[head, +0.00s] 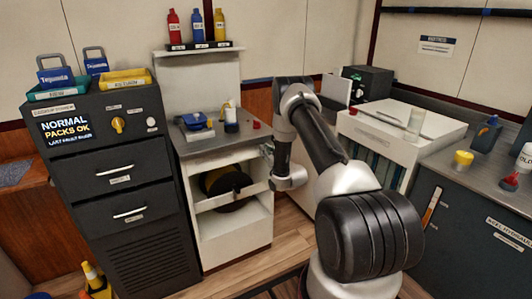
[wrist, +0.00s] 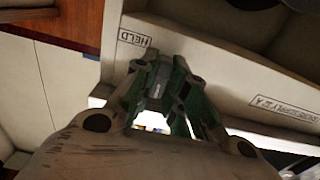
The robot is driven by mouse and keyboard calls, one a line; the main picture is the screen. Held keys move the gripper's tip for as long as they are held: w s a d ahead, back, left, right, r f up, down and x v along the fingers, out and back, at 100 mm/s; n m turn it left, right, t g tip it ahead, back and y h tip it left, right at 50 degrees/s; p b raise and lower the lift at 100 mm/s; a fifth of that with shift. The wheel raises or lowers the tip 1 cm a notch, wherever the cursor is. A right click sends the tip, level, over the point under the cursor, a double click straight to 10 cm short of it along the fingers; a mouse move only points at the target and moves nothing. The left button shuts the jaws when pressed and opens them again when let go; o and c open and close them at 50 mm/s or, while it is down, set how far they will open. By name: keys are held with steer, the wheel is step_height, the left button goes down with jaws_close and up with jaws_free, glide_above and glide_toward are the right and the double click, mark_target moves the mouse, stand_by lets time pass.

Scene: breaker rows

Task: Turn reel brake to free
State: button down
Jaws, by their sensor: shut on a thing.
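The reel (head: 222,182), a dark and yellow drum, sits in the open bay of the white cabinet (head: 255,228). My gripper (wrist: 160,68) is at the pale panel (wrist: 215,75), by the right side of the bay. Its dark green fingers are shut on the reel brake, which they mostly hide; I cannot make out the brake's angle. A label reading HELD (wrist: 134,38) is on the panel beside the fingers, upside down in the wrist view. In the head view my wrist hides most of the gripper.
A second label (wrist: 285,107) on the panel is hard to read. The counter (head: 215,143) above the reel holds a blue item (head: 194,121) and a small bottle (head: 230,118). A dark drawer cabinet (head: 122,180) stands left. A white cabinet (head: 385,130) stands right of my arm.

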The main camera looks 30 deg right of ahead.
steer(key=shift+f, duration=0.1)
steer(key=c, duration=1.4)
jaws_free()
steer(key=shift+c, duration=0.2)
steer(key=s, duration=1.2)
steer(key=shift+d, duration=0.2)
